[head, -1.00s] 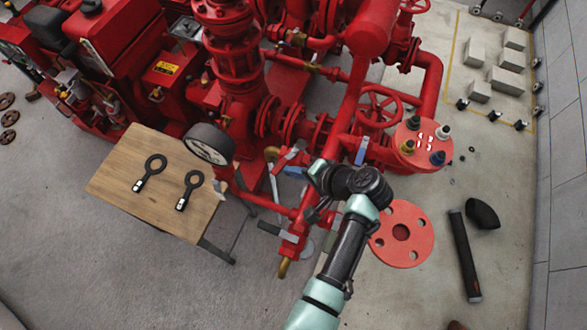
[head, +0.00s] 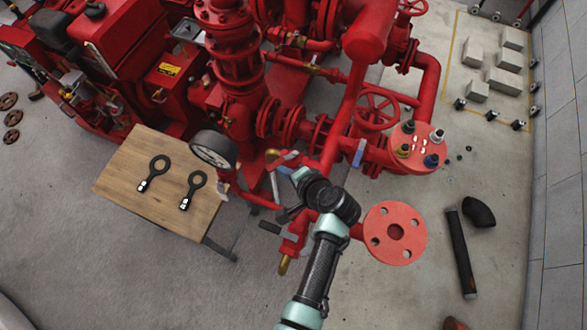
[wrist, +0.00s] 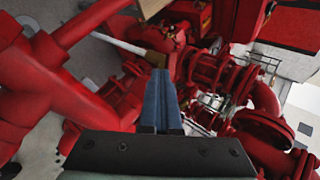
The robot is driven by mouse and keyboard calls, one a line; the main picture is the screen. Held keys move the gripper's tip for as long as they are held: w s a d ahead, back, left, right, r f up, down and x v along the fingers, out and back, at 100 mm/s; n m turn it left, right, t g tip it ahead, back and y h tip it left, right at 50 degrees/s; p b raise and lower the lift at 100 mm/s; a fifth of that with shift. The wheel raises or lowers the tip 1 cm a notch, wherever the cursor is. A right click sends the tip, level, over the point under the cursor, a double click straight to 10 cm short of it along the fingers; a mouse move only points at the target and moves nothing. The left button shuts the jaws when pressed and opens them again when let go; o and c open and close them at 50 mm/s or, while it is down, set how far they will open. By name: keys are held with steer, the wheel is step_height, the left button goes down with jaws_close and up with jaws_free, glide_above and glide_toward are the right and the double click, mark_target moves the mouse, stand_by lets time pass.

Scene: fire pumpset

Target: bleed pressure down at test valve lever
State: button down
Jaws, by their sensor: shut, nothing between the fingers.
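In the wrist view my gripper (wrist: 160,80) is shut and empty, its two blue-grey fingers pressed together. Its tips overlap a brass fitting (wrist: 153,58) with a pale thin rod (wrist: 118,43) running off to the upper left. This looks like a valve lever, but I cannot tell whether the fingers touch it. In the head view a brass fitting (head: 272,155) and a grey rod (head: 275,190) show just left of my gripper (head: 284,170), partly hidden by pipes. A dark-gripped handle (head: 269,227) sits lower on the red pipe. Which one is the test valve lever is unclear.
A pressure gauge (head: 213,150) stands left of my gripper. A wooden table (head: 125,185) holds two black ring-ended tools. Red pipes surround the gripper closely. A red flange disc (head: 375,222) is right of my arm, and a blue lever (head: 358,152) is up right.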

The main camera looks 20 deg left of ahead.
steer(key=shift+a, duration=0.8)
steer(key=shift+a+f, duration=0.1)
steer(key=shift+s, duration=0.1)
